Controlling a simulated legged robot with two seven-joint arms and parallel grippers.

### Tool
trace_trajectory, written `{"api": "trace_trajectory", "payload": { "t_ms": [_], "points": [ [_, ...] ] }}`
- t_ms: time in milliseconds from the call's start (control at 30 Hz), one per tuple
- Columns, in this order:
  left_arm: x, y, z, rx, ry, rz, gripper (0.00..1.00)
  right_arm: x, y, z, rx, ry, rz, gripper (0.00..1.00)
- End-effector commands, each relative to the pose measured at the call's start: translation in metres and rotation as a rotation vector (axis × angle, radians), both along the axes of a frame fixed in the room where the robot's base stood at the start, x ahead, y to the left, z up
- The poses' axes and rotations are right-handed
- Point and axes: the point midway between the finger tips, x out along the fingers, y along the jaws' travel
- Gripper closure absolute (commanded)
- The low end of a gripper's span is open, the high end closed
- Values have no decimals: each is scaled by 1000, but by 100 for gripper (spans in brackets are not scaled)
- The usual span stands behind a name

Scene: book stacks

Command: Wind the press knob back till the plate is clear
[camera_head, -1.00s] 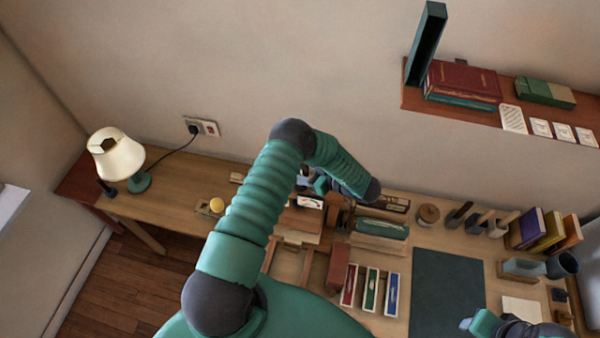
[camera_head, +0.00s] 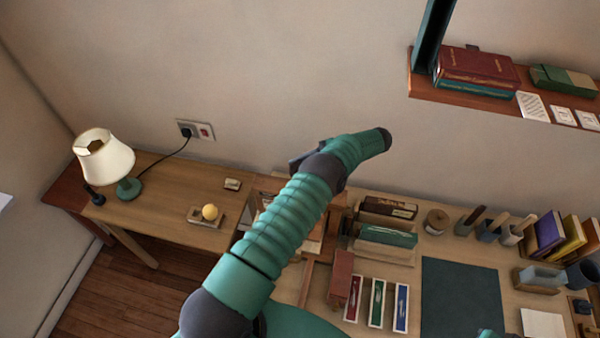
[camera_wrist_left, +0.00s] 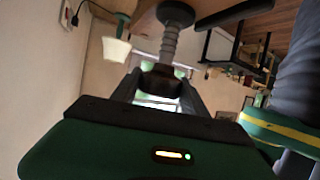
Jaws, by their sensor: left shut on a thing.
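My left gripper (camera_wrist_left: 159,92) shows in the left wrist view, which is turned nearly upside down. Its two fingers are shut on the dark press knob (camera_wrist_left: 160,78). A grey ribbed screw (camera_wrist_left: 170,45) runs from the knob to a dark round collar (camera_wrist_left: 176,13). In the head view my left arm crosses the middle, and its links hide the gripper, the knob and most of the wooden press. The press plate is hidden, so I cannot tell how high it stands. Only a small teal bit of my right arm shows at the bottom edge.
A lamp (camera_head: 104,158) and a yellow ball (camera_head: 210,212) on a small base stand on the left desk. Right of the arm are narrow trays (camera_head: 377,302), a dark mat (camera_head: 461,298) and upright books (camera_head: 550,232). A wall shelf (camera_head: 465,98) hangs at upper right.

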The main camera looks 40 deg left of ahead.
Motion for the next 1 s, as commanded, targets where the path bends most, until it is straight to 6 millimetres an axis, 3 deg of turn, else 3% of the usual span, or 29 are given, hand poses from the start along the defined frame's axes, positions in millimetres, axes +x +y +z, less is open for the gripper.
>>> {"api": "trace_trajectory", "payload": {
  "t_ms": [600,633,767,1000],
  "points": [
    [-2,-2,-5,-13,5,46,89,0,0,-3,0,0,0,64],
    [-2,-2,-5,-13,5,46,44,0,0,-3,0,0,0,64],
    [-2,-1,-4,-10,4,46,28,0,0,-3,0,0,0,64],
    [-2,-1,-1,-6,2,47,28,0,0,-3,0,0,0,64]
  ]
}}
